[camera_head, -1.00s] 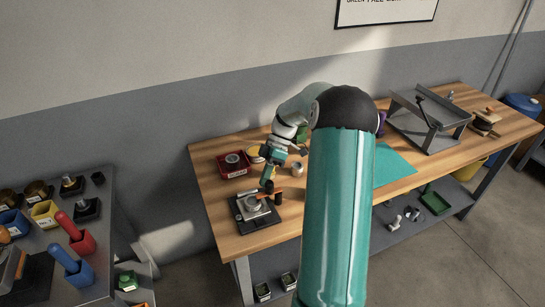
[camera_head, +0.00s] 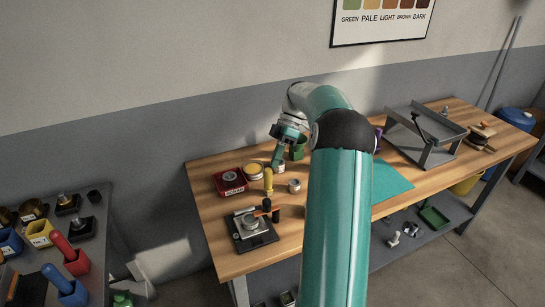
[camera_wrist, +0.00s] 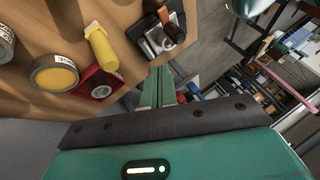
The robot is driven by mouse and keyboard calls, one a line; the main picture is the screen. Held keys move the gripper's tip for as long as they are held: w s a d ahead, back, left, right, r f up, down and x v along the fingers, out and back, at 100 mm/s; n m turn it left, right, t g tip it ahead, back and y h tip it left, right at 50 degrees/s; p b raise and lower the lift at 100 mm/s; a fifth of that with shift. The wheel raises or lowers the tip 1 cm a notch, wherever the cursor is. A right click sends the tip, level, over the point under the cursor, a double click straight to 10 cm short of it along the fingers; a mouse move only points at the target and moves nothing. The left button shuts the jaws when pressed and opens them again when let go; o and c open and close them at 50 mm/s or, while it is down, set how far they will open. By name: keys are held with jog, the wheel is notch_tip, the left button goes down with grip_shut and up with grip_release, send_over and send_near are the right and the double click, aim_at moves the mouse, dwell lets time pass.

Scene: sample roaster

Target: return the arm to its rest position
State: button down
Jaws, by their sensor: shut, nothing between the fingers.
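My gripper (camera_head: 277,162) is above the near-left part of the wooden workbench, reaching over from my teal arm. Its two green fingers (camera_wrist: 158,88) are together and empty in the wrist view. A yellow-handled tool (camera_head: 268,182) stands just below the fingertips in the head view; it also shows in the wrist view (camera_wrist: 102,46), apart from the fingers. A black-based device (camera_head: 250,228) with a round metal part and an orange-brown handle sits in front of it. My arm hides the middle of the bench.
A teal mat (camera_head: 393,182) and a grey metal stand (camera_head: 425,138) are to the right. The wall is behind.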

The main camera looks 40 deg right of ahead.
jog(key=s+a+r+m+t+h, duration=0.1)
jog(key=a+r+m+h, duration=0.1)
jog(key=a+r, duration=0.35)
jog(key=s+a+r+m+h, duration=0.1)
jog(key=s+a+r+h, duration=0.1)
jog(key=a, duration=0.6)
jog(key=s+a+r+m+t+h, duration=0.1)
jog(key=a+r+m+h, duration=0.15)
jog(key=a, duration=0.35)
jog(key=s+a+m+t, duration=0.5)
jog(key=s+a, duration=0.8)
jog(key=s, duration=0.3)
jog(key=shift+s+m+t+h, duration=0.2)
jog(key=shift+m+t+h, duration=0.15)
jog(key=shift+m, duration=0.4)
jog(key=shift+f, duration=0.1)
